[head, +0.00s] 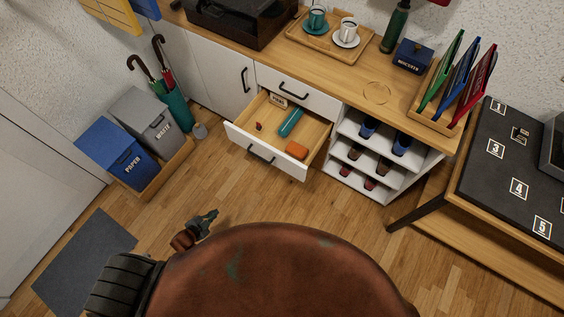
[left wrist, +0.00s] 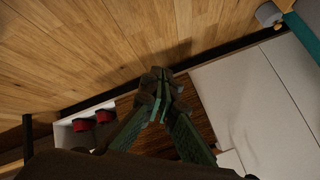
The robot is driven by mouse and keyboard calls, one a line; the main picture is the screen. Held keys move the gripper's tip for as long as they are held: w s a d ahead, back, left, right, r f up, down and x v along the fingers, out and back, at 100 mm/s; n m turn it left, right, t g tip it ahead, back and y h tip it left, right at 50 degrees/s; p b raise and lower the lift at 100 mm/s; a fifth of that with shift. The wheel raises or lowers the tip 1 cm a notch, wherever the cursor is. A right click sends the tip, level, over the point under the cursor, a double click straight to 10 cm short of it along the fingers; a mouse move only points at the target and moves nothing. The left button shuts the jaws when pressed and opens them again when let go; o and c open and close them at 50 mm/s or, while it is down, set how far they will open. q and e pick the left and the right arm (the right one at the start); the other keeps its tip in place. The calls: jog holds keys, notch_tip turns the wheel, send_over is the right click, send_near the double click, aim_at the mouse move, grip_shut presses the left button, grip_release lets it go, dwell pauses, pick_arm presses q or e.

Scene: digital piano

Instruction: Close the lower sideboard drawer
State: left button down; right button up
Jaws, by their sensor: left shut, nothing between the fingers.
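The lower sideboard drawer (head: 242,136) stands pulled out in the head view. Its white front has a dark handle (head: 261,154), and its wooden inside holds a teal case (head: 291,122), an orange block (head: 297,150), a small red item and a labelled box. The upper drawer (head: 318,101) is shut. My left gripper (head: 211,216) is over the floor in front of the drawer, to its lower left and apart from it. Its fingers are together and empty, as the left wrist view also shows (left wrist: 160,82). My right gripper is not in view.
Shoe shelves (head: 371,163) stand right of the drawer, a white cabinet door (head: 222,78) left of it. Paper and waste bins (head: 118,150) and an umbrella stand (head: 177,108) are at the left. A black-topped table (head: 484,170) is at the right. Floor before the drawer is clear.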

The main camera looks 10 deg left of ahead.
pick_arm(q)
jog(key=w+d+r+m+t+h+b, duration=0.2)
jog(key=w+d+r+m+h, duration=0.15)
jog(key=w+r, duration=0.4)
jog(key=m+g+h+b, duration=0.3)
jog(key=m+h+b, duration=0.3)
jog(key=m+h, duration=0.8)
send_near(291, 162)
jog(key=s+a+r+m+y, duration=0.2)
jog(key=s+a+m+y, duration=0.1)
jog(key=s+a, duration=0.25)
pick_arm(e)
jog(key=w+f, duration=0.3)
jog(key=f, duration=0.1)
pick_arm(q)
jog(key=shift+w+a+b+x, duration=0.15)
jog(key=shift+w+b+x, duration=0.25)
jog(key=shift+x, duration=1.75)
jog(key=shift+w+a+b+x, duration=0.15)
jog(key=shift+b+x, duration=0.3)
jog(key=shift+x, duration=1.75)
jog(key=shift+w+a+b+x, duration=0.1)
jog(key=shift+w+b+x, duration=0.3)
jog(key=shift+x, duration=1.75)
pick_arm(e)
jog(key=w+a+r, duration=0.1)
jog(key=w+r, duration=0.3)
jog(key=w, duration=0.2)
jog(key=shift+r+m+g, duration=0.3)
